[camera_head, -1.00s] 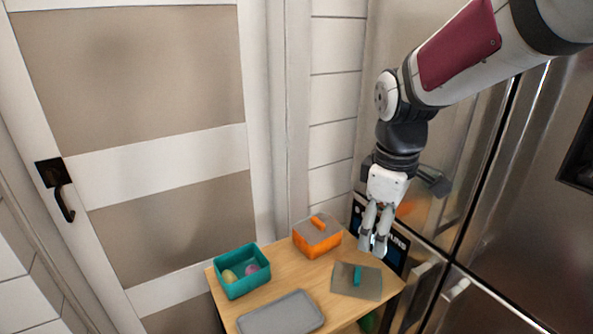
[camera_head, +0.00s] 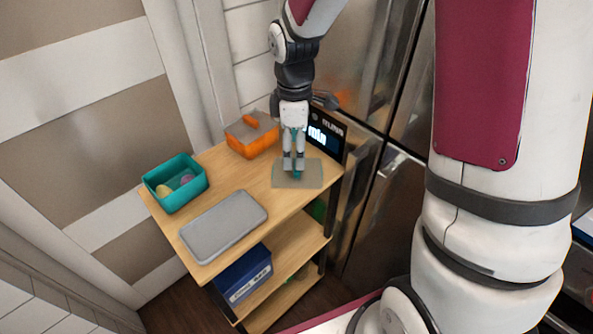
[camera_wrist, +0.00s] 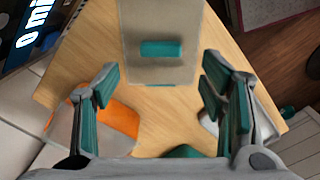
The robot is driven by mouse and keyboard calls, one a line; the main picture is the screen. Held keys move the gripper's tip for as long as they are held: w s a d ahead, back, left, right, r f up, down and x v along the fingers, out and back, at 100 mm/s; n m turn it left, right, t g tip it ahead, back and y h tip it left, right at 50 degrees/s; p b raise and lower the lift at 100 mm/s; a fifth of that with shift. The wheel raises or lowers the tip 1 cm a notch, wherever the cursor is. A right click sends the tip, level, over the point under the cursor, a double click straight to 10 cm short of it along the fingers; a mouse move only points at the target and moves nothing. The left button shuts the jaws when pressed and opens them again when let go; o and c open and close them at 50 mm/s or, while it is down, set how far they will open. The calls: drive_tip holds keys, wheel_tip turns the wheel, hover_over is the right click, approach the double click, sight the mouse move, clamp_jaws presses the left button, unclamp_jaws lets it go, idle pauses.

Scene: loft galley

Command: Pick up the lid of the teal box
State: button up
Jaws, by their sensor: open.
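The lid (camera_head: 312,180) is a flat greyish plate with a teal bar handle (camera_wrist: 162,48), lying on the wooden table top at its right end. The lid also shows in the wrist view (camera_wrist: 160,18). The teal box (camera_head: 176,195) stands open at the left end, with a yellow and a purple round thing inside. My gripper (camera_head: 293,167) points down over the lid, its fingers near the handle and partly hiding it. In the wrist view the gripper (camera_wrist: 160,75) is open and empty, with the handle ahead of and between the fingertips.
An orange box with a greyish lid (camera_head: 252,140) stands at the back, left of my gripper. A grey tray (camera_head: 222,226) lies at the front. A dark sign (camera_head: 324,135) stands behind the lid, beside the steel fridge. A blue box (camera_head: 243,277) is on the shelf below.

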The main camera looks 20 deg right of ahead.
drive_tip(key=shift+s+d+f+b, duration=0.15)
drive_tip(key=shift+f+b, duration=0.1)
drive_tip(key=shift+f, duration=1.1)
drive_tip(key=shift+s+d+f+b, duration=0.1)
drive_tip(key=shift+f+b, duration=0.1)
drive_tip(key=shift+f, duration=1.15)
drive_tip(key=shift+c, duration=0.6)
drive_tip(key=c, duration=1)
